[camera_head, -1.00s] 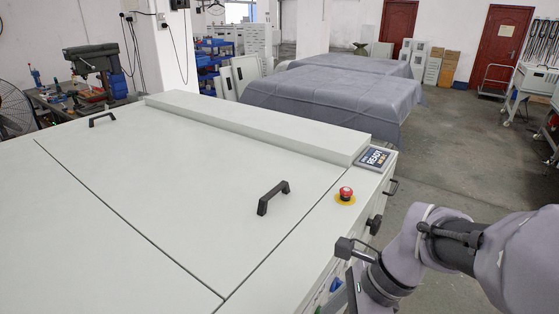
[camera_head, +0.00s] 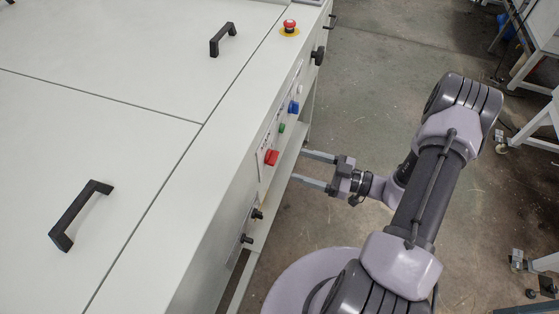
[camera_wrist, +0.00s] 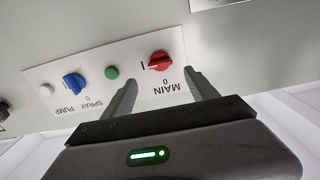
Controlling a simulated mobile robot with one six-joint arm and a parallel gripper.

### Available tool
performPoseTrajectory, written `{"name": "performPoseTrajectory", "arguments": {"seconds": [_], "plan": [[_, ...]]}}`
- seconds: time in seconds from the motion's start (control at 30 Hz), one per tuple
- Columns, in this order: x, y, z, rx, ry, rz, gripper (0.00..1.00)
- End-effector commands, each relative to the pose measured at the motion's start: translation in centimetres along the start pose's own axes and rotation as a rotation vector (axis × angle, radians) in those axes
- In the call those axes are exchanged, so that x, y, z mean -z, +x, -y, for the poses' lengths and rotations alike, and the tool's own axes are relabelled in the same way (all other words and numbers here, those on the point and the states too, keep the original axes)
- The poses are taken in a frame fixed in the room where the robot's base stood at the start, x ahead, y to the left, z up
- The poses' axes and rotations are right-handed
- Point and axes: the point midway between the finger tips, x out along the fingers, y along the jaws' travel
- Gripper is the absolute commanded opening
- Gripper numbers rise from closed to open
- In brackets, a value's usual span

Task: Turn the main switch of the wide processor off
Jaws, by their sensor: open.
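The red main switch (camera_wrist: 160,60) is a rotary knob on the white control panel of the wide processor. The wrist view shows the panel tilted, with "MAIN" and "0" below the knob and "I" at its left. The knob's pale mark points left toward the "I". In the head view the red knob (camera_head: 271,157) sits on the processor's side face. My gripper (camera_head: 300,166) is open and empty, its two fingers pointing at the panel beside the knob. In the wrist view my gripper (camera_wrist: 163,80) has its fingers either side of the knob's lower part, apparently short of it.
On the same panel are a green button (camera_wrist: 112,72), a blue spray pump knob (camera_wrist: 74,84) and a white button (camera_wrist: 46,89). A red emergency stop (camera_head: 290,26) is on top. Black fittings (camera_head: 247,238) stick out nearby.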

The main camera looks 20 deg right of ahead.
Motion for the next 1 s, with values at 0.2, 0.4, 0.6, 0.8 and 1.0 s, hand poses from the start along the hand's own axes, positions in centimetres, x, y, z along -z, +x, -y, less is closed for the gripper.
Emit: {"name": "performPoseTrajectory", "arguments": {"seconds": [0.2, 0.4, 0.6, 0.8, 1.0], "plan": [[-0.2, 5.4, 0.1, 0.005, -0.002, 0.001, 0.67], [-0.1, 7.4, 0.1, 0.002, -0.002, 0.001, 0.67], [0.0, 7.7, 0.1, 0.002, -0.002, 0.001, 0.67], [0.0, 7.6, 0.1, 0.002, -0.003, 0.001, 0.46], [0.0, 7.6, 0.1, 0.002, -0.003, 0.001, 0.06]]}}
